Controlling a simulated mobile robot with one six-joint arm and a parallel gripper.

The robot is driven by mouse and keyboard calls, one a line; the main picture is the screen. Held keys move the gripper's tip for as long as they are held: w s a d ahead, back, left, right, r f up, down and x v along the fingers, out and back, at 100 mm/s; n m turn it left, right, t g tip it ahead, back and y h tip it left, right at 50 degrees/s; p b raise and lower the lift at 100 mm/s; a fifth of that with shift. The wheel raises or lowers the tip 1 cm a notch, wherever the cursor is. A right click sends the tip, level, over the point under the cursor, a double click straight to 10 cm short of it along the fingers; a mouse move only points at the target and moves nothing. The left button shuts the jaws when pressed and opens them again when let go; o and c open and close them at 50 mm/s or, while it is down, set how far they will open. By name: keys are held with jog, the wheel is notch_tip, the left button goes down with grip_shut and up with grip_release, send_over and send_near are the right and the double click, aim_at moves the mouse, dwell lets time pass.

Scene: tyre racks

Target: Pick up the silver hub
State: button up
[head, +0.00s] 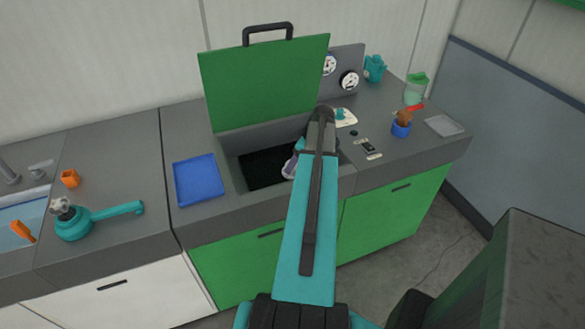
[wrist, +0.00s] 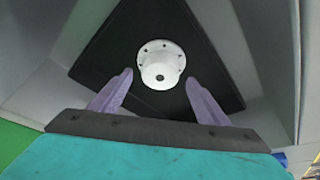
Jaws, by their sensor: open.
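The silver hub (wrist: 161,60), pale and round with a ring of bolt holes and a raised centre, lies on a black mat (wrist: 115,50) in the wrist view. My gripper (wrist: 159,80) is open, with one purple finger to the lower left of the hub and one to the lower right. The hub's lower edge shows between the fingertips. I cannot tell whether the fingers touch it. In the head view, one purple finger of my gripper (head: 291,167) shows inside the recess (head: 232,172), and my arm hides the hub.
A green lid (head: 265,80) stands open behind the recess. A blue tray (head: 196,180) lies left of it, and a teal tool (head: 100,215) farther left. Gauges (head: 349,80) and a blue cup (head: 401,129) are at right. The recess walls surround my gripper.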

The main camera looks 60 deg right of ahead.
jog(key=shift+x, duration=1)
jog(key=c, duration=1.4)
